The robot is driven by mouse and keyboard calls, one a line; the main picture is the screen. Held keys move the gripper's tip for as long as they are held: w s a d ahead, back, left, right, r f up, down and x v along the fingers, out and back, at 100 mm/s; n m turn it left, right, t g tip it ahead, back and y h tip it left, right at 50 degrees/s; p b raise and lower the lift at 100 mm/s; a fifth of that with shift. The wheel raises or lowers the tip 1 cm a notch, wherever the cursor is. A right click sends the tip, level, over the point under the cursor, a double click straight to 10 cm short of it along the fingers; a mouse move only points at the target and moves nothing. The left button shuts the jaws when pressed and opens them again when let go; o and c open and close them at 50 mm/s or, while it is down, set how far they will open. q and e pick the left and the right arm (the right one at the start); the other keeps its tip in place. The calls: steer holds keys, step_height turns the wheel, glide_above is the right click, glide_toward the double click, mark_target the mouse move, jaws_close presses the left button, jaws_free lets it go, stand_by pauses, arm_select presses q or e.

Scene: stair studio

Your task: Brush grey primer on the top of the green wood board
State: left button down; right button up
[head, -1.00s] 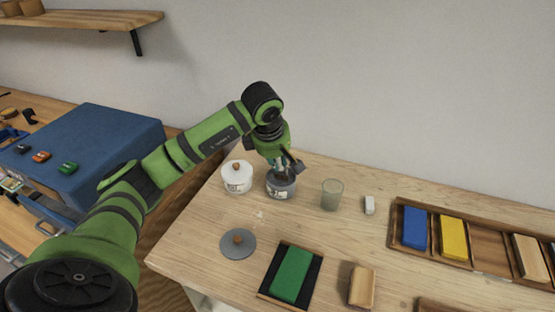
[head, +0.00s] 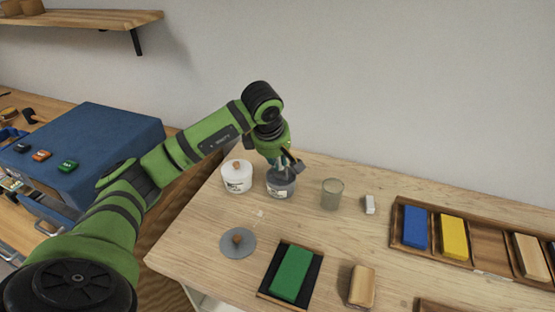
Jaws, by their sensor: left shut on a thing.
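The green wood board (head: 291,273) lies flat on a dark tray (head: 263,290) near the front of the table. A grey pot (head: 281,188) stands open at the back left, and a grey lid with a brown knob (head: 238,243) lies on the table in front of it. My left gripper (head: 283,167) is directly above the grey pot, pointing down. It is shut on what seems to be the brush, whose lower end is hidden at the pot. My right gripper is not in view.
A wooden tray (head: 484,265) holds coloured boards.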

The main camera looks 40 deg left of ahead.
arm_select(q)
steer(key=shift+s+f, duration=0.1)
steer(key=shift+f, duration=0.05)
stand_by(0.3)
steer(key=shift+r+p, duration=0.85)
steer(key=shift+r, duration=0.35)
steer(key=shift+r+p, duration=1.5)
steer(key=shift+r, duration=0.9)
